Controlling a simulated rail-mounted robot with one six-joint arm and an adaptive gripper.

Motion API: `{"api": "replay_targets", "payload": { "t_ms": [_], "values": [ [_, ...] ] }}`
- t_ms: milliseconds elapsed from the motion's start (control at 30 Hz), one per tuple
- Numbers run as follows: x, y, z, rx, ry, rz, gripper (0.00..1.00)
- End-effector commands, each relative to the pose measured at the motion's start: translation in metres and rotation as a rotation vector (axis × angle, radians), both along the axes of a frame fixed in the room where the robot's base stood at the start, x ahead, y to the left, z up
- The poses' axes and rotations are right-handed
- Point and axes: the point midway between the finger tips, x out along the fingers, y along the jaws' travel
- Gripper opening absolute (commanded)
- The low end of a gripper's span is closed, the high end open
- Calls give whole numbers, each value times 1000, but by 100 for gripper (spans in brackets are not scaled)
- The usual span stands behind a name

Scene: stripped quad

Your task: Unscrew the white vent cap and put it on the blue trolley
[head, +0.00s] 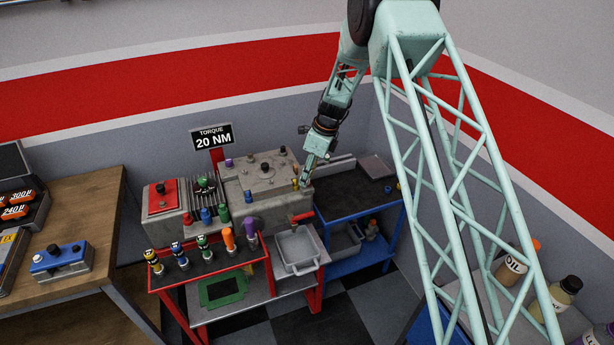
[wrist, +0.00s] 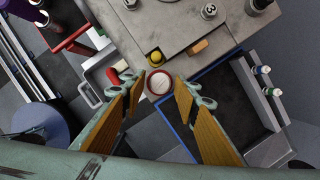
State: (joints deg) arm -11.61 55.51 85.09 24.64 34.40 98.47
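The white vent cap (wrist: 159,84), a round white disc with a red rim, shows in the wrist view between the tips of my gripper (wrist: 160,78). In the head view my gripper (head: 305,179) points down at the machine's right end; the cap cannot be made out there. The blue trolley (head: 347,214) stands just right of the machine, with a dark top; its blue edge (wrist: 185,143) also shows below right of the cap.
A yellow knob (wrist: 155,58) and an orange block (wrist: 198,47) sit on the machine's corner, close to the gripper. A red-handled part (head: 302,216) and a grey tray (head: 298,250) are in front. The trolley's dark top has bare room; a grey box stands at its back.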

Motion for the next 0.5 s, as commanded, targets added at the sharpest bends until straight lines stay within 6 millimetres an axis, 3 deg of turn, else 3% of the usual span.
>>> {"api": "replay_targets", "payload": {
  "t_ms": [500],
  "values": [
    [-1, 0, 1, -1, 2, -173, 28]
  ]
}}
